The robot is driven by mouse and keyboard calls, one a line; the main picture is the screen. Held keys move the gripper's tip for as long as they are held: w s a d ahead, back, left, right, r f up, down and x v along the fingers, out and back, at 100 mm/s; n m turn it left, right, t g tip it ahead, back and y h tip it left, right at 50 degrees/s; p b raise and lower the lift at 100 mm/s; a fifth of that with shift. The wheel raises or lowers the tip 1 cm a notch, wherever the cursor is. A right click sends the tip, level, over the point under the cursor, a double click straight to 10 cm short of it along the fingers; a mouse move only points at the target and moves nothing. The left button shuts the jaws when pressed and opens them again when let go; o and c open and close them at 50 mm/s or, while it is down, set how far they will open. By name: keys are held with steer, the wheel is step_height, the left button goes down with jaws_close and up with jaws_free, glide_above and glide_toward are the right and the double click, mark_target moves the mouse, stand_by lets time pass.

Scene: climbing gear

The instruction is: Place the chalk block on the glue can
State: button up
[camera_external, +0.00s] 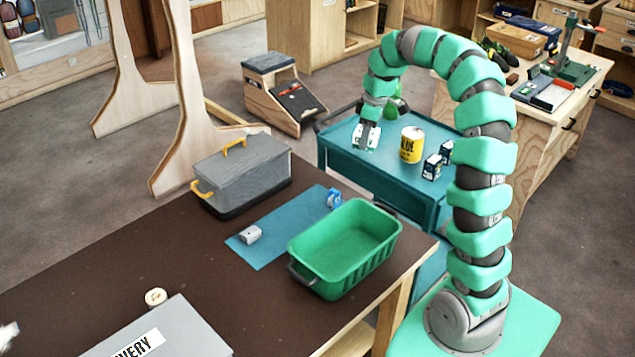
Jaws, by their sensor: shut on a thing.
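The glue can (411,145) is a yellow can with dark lettering and a pale top, upright on the blue cart (345,165). My gripper (367,128) points down over the left part of the cart, to the left of the can and apart from it. It is shut on a small white block, which I take to be the chalk block (366,142). The fingers partly hide the block. I cannot tell whether its underside touches the cart top.
Two small dark-and-white boxes (432,167) stand right of the can on the cart. A green bin (345,245), a grey lidded box (242,172) and a blue mat (270,250) with small items are on the brown table. The can's top is clear.

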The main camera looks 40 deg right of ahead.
steer(key=s+d+f+m+h+p, duration=0.1)
steer(key=s+d+m+p, duration=0.15)
steer(key=d, duration=0.85)
steer(key=s+d+f+m+p, duration=0.1)
steer(key=s+d+m, duration=0.25)
steer(key=d, duration=0.75)
steer(key=p, duration=0.2)
glide_toward(412, 132)
steer(key=shift+n, duration=0.3)
steer(key=s+a+f, duration=0.2)
steer(key=shift+s+a+f, duration=0.1)
steer(key=shift+s+a, duration=0.15)
steer(key=shift+a, duration=0.05)
steer(key=shift+w+d+p, duration=0.85)
steer(key=shift+w+d, duration=0.45)
steer(key=shift+w, duration=0.1)
steer(key=shift+f, duration=0.15)
steer(key=shift+f+p, duration=0.55)
steer(key=shift+f, duration=1.2)
steer(key=shift+f, duration=0.1)
